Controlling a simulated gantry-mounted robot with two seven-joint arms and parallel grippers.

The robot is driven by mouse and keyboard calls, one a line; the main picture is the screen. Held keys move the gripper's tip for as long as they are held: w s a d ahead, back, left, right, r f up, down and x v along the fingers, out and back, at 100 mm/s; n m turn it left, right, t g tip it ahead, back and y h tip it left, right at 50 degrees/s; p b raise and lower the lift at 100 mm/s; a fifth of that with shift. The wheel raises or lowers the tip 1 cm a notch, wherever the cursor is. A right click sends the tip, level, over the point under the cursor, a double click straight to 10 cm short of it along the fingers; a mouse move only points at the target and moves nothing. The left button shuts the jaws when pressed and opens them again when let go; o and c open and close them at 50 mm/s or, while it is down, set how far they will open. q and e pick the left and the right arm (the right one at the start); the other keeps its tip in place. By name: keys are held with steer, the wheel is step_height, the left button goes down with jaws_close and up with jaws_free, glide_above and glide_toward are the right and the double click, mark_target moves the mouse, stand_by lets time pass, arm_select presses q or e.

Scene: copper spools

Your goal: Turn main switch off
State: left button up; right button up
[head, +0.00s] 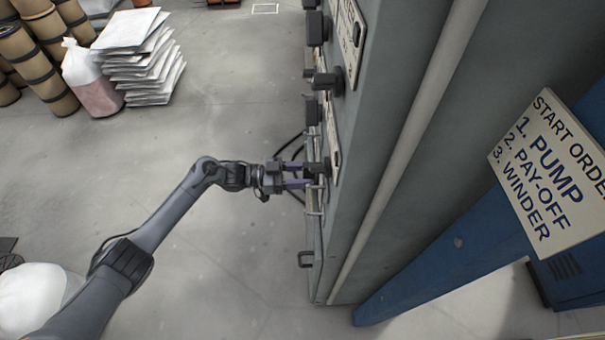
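My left gripper (308,174) is at the side of a tall grey cabinet (385,150), pointing right at its panel. Its two purple fingers are apart, with a clear gap between them. Their tips are at a dark switch knob (318,168) on the panel's lower part. I cannot tell whether they touch it. Other dark handles sit higher on the panel, one of them a protruding knob (327,81). The panel is seen edge-on, so its labels and the switch positions cannot be read. My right gripper is not in view.
A blue beam (455,260) and a start-order sign (550,175) stand at the right. Stacked sheets (140,60), a filled bag (90,80) and brown spools (40,60) are at upper left. The floor left of the cabinet is mostly clear.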

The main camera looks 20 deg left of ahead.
arm_select(q)
steer(key=v, duration=1)
steer(key=shift+s+a, duration=0.15)
steer(key=shift+a, duration=0.2)
steer(key=shift+a, duration=0.1)
